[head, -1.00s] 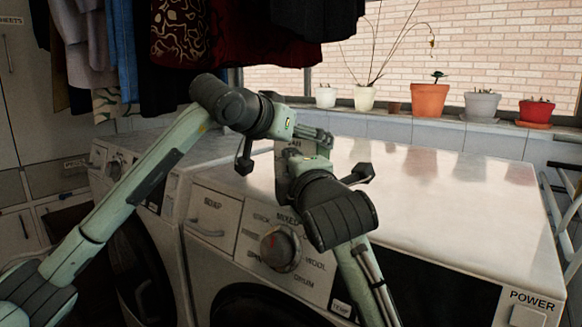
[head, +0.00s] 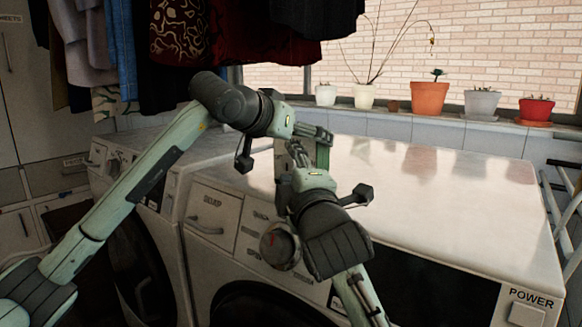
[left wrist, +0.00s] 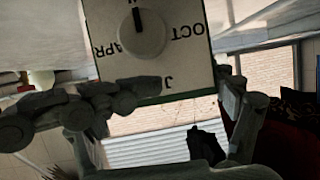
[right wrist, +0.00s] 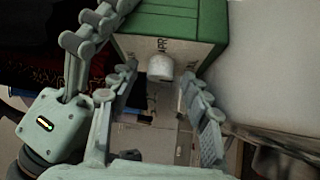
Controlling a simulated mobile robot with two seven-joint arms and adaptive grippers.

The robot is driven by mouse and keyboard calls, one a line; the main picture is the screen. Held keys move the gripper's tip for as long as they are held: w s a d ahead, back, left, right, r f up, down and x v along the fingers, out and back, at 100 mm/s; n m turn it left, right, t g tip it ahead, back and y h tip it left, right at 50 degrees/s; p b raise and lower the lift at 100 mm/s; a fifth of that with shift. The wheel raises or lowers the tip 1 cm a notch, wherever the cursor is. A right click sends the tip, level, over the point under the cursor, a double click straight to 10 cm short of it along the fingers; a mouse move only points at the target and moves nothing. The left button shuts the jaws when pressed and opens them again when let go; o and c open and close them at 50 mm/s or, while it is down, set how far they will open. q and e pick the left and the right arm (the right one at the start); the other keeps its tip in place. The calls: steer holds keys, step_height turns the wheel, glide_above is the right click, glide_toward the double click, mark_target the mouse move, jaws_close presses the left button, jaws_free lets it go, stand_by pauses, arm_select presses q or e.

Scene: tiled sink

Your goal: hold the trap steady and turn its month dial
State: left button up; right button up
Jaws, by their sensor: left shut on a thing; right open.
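The trap is a box with a white dial face and green sides; in the head view its green side (head: 323,154) shows, with much of the box hidden behind the grippers. In the left wrist view its white face (left wrist: 180,75) shows letters including OCT and APR around the round month dial (left wrist: 143,36), whose dark mark points up. My left gripper (head: 312,138) is shut on the trap and holds it above the machine tops. My right gripper (right wrist: 156,84) is open, with its fingers on either side of the pale dial (right wrist: 160,67) in the right wrist view; contact is unclear.
Below the grippers stands a washing machine with a white top (head: 430,180) and a large program knob (head: 280,246). Clothes (head: 200,35) hang at the upper left. Several potted plants (head: 430,98) line the window sill. The machine top at right is clear.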

steer(key=shift+s, duration=0.1)
steer(key=v, duration=1.2)
arm_select(q)
steer(key=o, duration=1.1)
steer(key=shift+s, duration=0.1)
steer(key=v, duration=1.2)
